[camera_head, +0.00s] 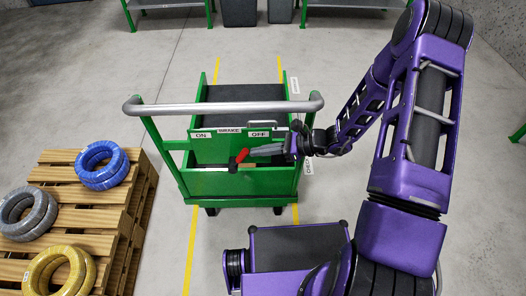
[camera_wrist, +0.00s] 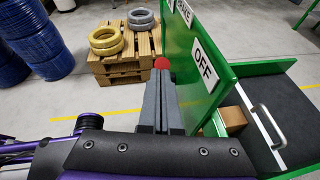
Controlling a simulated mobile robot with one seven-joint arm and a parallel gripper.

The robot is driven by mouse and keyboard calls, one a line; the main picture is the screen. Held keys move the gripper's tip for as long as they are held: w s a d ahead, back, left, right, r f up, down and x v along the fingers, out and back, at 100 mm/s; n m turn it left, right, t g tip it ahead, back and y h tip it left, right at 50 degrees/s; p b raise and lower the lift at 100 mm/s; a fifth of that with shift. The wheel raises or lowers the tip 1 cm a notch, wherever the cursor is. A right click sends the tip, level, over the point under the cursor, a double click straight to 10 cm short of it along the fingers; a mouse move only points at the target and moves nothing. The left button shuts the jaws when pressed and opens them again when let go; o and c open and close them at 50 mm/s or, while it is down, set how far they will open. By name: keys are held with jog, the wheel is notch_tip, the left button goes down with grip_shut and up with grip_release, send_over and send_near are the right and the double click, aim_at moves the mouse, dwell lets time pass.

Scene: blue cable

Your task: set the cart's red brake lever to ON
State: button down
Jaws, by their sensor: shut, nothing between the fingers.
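The green cart (camera_head: 180,178) has a panel with an ON label (camera_head: 203,136) at left and an OFF label (camera_head: 258,134) at right, BRAKE between them. The red brake lever (camera_head: 241,156) leans up and to the right from its dark pivot, toward the OFF side. My gripper (camera_head: 253,152) reaches in from the right, shut and empty, its tips beside the lever's red end. In the wrist view the closed fingers (camera_wrist: 163,78) point at the red knob (camera_wrist: 161,63), just beyond the tips; whether they touch I cannot tell. The OFF label (camera_wrist: 204,65) is to their right.
The cart's grey push handle (camera_head: 225,108) spans above the panel. A wooden pallet stack (camera_head: 105,218) with blue (camera_head: 102,166), grey and yellow cable coils stands at left. A cardboard box (camera_wrist: 232,119) sits on the cart. Floor between pallet and cart is clear.

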jog(key=shift+a+r+p, duration=0.2)
jog(key=shift+a+r, duration=0.4)
jog(key=shift+a, duration=0.35)
jog(key=shift+a+r+p, duration=0.2)
jog(key=shift+a+r, duration=0.4)
jog(key=shift+a, duration=0.35)
send_near(247, 152)
jog(key=d, duration=0.3)
jog(key=s+d, duration=0.1)
jog(key=d, duration=0.1)
jog(key=shift+d+p, duration=0.15)
jog(key=shift+p, duration=0.15)
